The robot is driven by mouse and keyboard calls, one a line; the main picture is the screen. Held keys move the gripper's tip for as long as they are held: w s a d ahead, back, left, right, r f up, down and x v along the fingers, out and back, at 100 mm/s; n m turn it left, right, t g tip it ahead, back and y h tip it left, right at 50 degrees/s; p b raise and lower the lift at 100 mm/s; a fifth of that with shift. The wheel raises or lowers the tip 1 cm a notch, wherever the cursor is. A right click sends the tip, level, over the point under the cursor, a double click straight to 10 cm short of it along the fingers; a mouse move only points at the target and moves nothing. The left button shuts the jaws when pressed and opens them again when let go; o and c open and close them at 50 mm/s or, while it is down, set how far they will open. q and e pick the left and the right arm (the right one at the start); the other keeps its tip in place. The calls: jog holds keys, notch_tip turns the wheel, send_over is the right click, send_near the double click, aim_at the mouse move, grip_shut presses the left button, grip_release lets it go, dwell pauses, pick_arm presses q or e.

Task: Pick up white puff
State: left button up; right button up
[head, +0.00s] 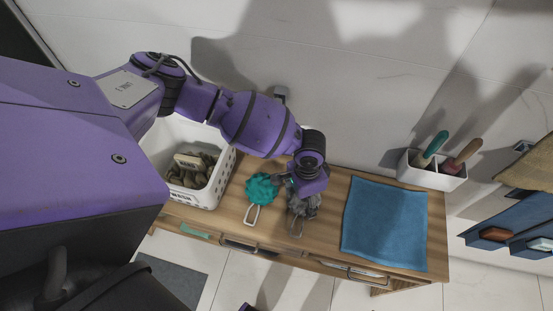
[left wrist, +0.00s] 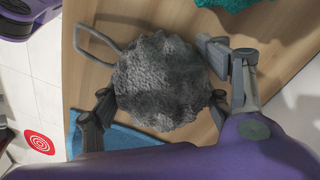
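The white puff (left wrist: 165,82) looks grey in the shade and has a loop handle that lies to its upper left in the left wrist view. It rests on the wooden bench top and also shows in the head view (head: 305,208), partly hidden under my left gripper. My left gripper (head: 297,188) is right above it. In the left wrist view, the fingers of my left gripper (left wrist: 161,101) are spread wide, one on each side of the puff. Whether they touch it I cannot tell.
A teal puff (head: 261,188) lies just left of the white puff. A white basket (head: 212,190) with items stands further left. A blue towel (head: 385,225) lies to the right, and a white holder (head: 432,172) with two handled tools stands behind it.

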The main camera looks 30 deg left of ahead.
pick_arm(q)
jog(key=shift+w+r, duration=0.1)
jog(key=shift+r, duration=0.05)
jog(key=shift+c, duration=0.4)
jog(key=shift+r, duration=0.6)
jog(key=s+d+r, duration=0.1)
jog(key=r, duration=0.1)
jog(key=s+d+r+p, duration=0.1)
jog(key=s+r, duration=0.1)
jog(key=r, duration=0.1)
jog(key=s+d+r, duration=0.1)
jog(key=r, duration=0.2)
jog(key=shift+s+d+r+p, duration=0.2)
jog(key=shift+d+r+p, duration=0.05)
jog(key=shift+p, duration=0.1)
jog(key=shift+c, duration=0.2)
jog(key=s+d+r, duration=0.3)
jog(key=s+d, duration=0.2)
jog(key=s, duration=0.2)
